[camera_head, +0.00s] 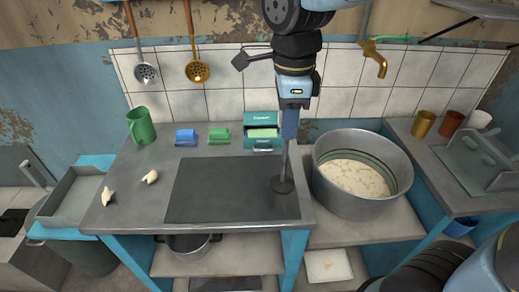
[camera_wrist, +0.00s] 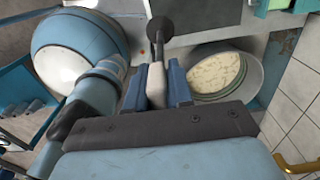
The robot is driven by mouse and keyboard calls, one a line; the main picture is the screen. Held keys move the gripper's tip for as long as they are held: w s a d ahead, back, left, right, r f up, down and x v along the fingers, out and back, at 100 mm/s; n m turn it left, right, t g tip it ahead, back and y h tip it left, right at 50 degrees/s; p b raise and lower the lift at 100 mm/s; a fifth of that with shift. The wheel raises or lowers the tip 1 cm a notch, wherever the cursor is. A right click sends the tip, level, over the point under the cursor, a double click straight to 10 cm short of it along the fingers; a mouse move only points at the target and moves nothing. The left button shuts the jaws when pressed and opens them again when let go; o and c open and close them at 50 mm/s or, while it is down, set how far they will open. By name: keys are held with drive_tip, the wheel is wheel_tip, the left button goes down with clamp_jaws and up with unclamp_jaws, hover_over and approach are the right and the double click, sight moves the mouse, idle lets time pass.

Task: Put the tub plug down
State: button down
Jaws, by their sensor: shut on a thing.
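The tub plug is a dark round disc (camera_head: 283,185) on a long grey stem. It hangs upright, disc down, from my gripper (camera_head: 289,125). My gripper's blue fingers are shut on the upper end of the stem. In the wrist view the gripper (camera_wrist: 157,88) holds the pale stem end, and the plug disc (camera_wrist: 160,27) shows beyond it. The disc appears at the right part of the dark panel (camera_head: 220,190) on the counter; I cannot tell whether it touches. The metal tub (camera_head: 345,203), holding a pale curdy mass, stands just right of the plug.
A teal box (camera_head: 262,120), green block (camera_head: 219,133), blue block (camera_head: 186,136) and green mug (camera_head: 140,126) stand along the counter's back. Two pale lumps (camera_head: 151,177) lie at its left. Ladles (camera_head: 197,70) hang on the wall. Most of the dark panel is clear.

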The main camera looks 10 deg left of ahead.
drive_tip(key=w+a+f, duration=0.5)
drive_tip(key=w+f, duration=0.5)
drive_tip(key=f, duration=0.2)
drive_tip(key=shift+a, duration=0.15)
drive_tip(key=shift+w+f, duration=0.1)
drive_tip(key=shift+f, duration=0.05)
drive_tip(key=c, duration=1)
unclamp_jaws()
wheel_tip(320, 180, up, 12)
